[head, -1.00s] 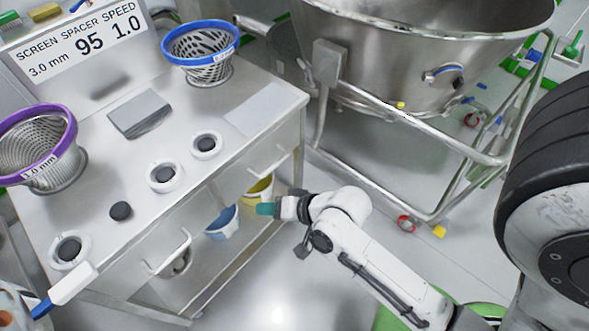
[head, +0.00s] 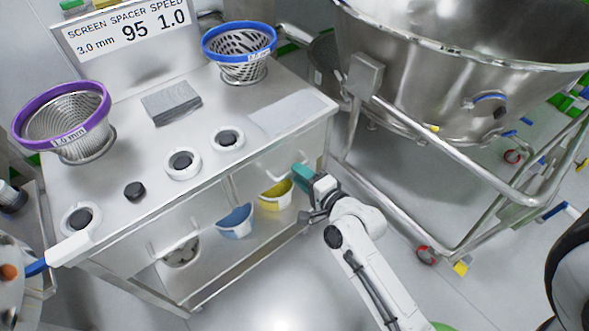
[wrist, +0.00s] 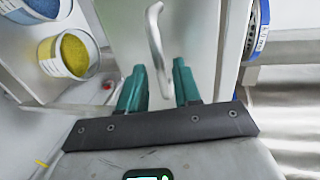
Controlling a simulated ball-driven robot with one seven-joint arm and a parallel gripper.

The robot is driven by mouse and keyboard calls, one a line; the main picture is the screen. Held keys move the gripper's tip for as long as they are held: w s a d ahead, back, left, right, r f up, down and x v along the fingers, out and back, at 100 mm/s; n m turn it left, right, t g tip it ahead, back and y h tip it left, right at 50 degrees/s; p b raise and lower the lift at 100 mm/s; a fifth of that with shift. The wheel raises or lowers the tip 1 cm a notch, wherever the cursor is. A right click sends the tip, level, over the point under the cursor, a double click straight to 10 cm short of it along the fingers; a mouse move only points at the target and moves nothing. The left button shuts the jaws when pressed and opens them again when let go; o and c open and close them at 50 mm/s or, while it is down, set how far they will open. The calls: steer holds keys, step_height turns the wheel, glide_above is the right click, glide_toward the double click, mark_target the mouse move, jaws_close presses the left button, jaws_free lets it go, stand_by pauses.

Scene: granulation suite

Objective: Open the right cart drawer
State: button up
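The cart's right drawer (head: 312,146) is a pale metal front under the worktop, and it looks shut. Its bar handle (wrist: 155,45) shows in the wrist view, running away from the gripper. My gripper (wrist: 158,87) has two teal fingers, spread apart, one on each side of the handle's near end. A gap shows between the handle and each finger, and neither finger clearly touches it. In the head view my gripper (head: 303,176) is right at the right drawer's front, partly covering the handle.
The cart top (head: 215,180) holds purple and blue screen baskets, a grey block and several round spacers. A yellow bucket (head: 275,196) and a blue bucket (head: 236,222) stand below the drawers. A steel bowl (head: 450,85) on a tubular frame stands close on the right.

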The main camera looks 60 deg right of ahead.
steer(key=shift+x, duration=1.65)
jaws_close()
